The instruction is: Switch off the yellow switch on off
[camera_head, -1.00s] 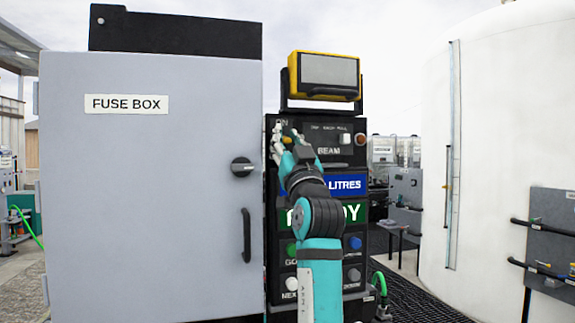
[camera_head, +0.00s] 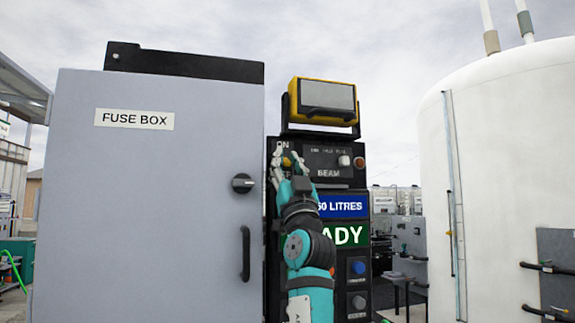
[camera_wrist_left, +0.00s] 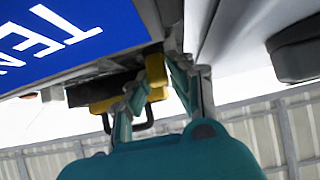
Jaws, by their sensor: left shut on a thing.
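The yellow switch (camera_head: 287,162) is at the upper left of the black control panel, beside the "ON" label. It shows only as a small yellow patch between my fingers, so its setting cannot be read. My left gripper (camera_head: 285,157) is at the panel with its pale fingers closed around the switch. My right gripper is in neither view.
The grey fuse box (camera_head: 150,220) stands close on the left, with a black knob (camera_head: 243,184) and handle (camera_head: 245,253). A yellow-framed lamp (camera_head: 323,102) tops the panel. A red-brown light (camera_head: 359,162) and blue button (camera_head: 358,268) are on the panel. A white tank (camera_head: 500,130) stands right.

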